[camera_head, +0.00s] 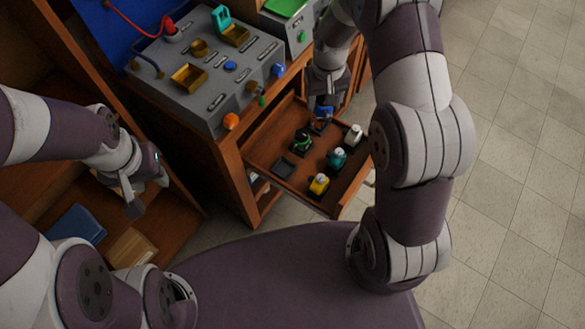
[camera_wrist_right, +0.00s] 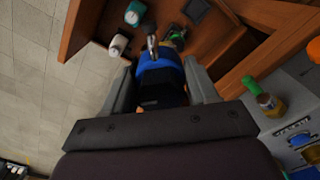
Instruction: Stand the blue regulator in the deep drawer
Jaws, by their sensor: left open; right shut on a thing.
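The blue regulator (camera_head: 321,113) is at the far end of the open wooden drawer (camera_head: 289,187), below my right gripper (camera_head: 322,98). In the right wrist view the blue regulator (camera_wrist_right: 158,68) sits between the two fingers of my right gripper (camera_wrist_right: 163,90), which is shut on it. Its lower part is hidden, so I cannot tell whether it touches the drawer floor. My left gripper (camera_head: 135,195) is open and empty at the left, away from the drawer.
The drawer also holds a green-and-black regulator (camera_head: 301,140), a teal one (camera_head: 337,157), a white one (camera_head: 353,136) and a yellow one (camera_head: 319,184). An empty dark square holder (camera_head: 284,166) is at its left. The grey testbench (camera_head: 205,75) stands left of the drawer.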

